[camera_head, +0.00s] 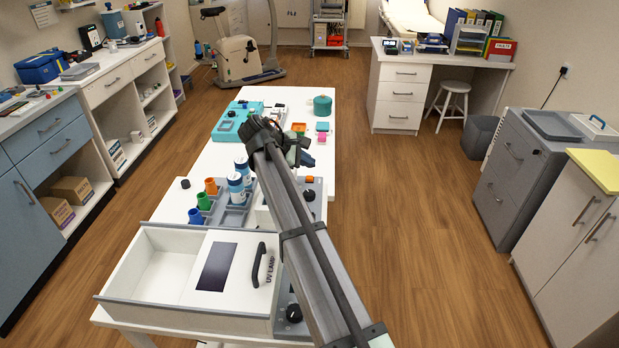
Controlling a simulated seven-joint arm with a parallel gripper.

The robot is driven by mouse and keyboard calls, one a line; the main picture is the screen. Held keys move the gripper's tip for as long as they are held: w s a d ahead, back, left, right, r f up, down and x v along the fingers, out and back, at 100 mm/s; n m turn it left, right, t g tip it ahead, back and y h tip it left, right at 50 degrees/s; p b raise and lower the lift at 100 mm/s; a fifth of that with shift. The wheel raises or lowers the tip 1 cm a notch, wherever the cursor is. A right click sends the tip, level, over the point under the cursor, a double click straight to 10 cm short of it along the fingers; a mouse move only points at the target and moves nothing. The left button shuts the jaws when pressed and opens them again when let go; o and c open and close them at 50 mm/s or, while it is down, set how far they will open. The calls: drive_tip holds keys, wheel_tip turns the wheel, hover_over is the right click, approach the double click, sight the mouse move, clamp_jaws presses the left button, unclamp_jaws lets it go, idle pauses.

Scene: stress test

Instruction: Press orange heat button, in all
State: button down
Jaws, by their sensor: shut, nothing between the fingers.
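No button marked heat can be made out at this size. A small orange block (299,127) sits on the white table, past my arm, and I cannot tell whether it is the button. My arm reaches up the table from the lower right. My gripper (304,154) is at its far end, dark and small, shut and empty, nearer than the orange block. Its fingertips are partly hidden by the arm. A grey panel with black knobs (309,195) lies partly behind the arm, which hides much of its face.
A white UV lamp box (172,268) stands at the near end. A grey tray (233,217) holds blue-white bottles (236,187) and coloured cups. A teal device (236,122), a pink block (322,138) and a teal spool (322,105) stand farther along. Floor right of the table is clear.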

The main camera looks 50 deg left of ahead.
sight(307, 179)
drive_tip(key=shift+f, duration=1)
drive_tip(key=shift+f, duration=0.15)
idle(1.4)
drive_tip(key=shift+f, duration=0.3)
drive_tip(key=shift+f, duration=0.45)
idle(0.8)
drive_tip(key=shift+r, duration=0.9)
drive_tip(key=shift+r, duration=2.5)
